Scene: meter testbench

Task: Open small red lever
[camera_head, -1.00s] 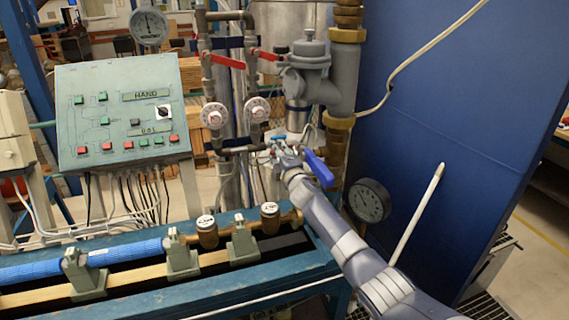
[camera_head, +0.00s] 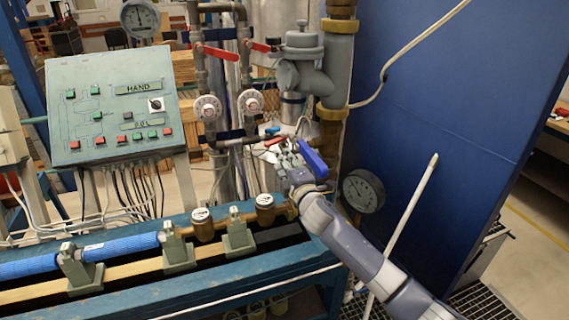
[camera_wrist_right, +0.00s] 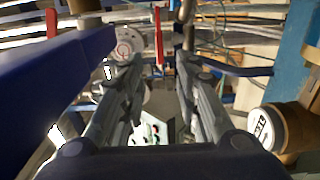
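A small red lever (camera_head: 273,141) shows in the head view on the pipework, just above and left of my right gripper. My right gripper (camera_head: 284,156) is close to it and looks apart from it. In the wrist view the fingers of my right gripper (camera_wrist_right: 157,75) are spread with nothing clearly between them. A red bar (camera_wrist_right: 159,36) shows beyond the fingertips there; I cannot tell which lever it is. My left gripper is not in view.
A large blue handle (camera_head: 313,160) stands right beside my right gripper. Two longer red levers (camera_head: 222,54) (camera_head: 259,47) sit higher on the pipes. A blue panel (camera_head: 455,110) stands at right.

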